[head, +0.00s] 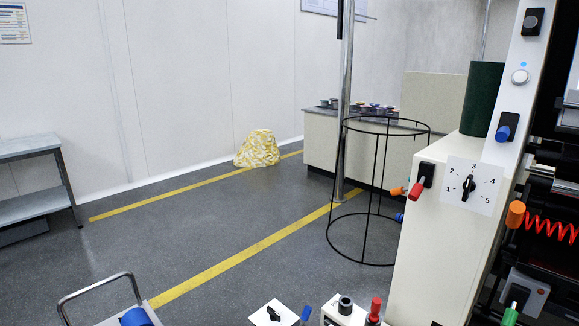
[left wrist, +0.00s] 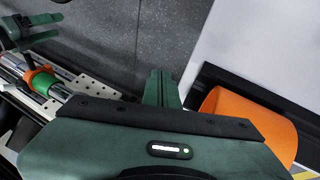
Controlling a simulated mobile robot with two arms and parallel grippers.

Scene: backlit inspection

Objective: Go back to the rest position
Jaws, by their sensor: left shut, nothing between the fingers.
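My left gripper (left wrist: 163,88) shows in the left wrist view, with its dark green body across the bottom. Its fingers are together with nothing between them. They point up in the picture over a grey speckled floor. An orange rounded part (left wrist: 250,118) is to the right of the fingers, with no visible contact. No rest position is marked in these frames.
A white cabinet with a dial plate (head: 472,186) and knobs stands at the right. A black wire frame (head: 375,125) and a metal pole (head: 344,100) are beside it. A grey bench (head: 30,148) is at left, a yellow patterned bag (head: 257,149) by the wall. Open floor lies between.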

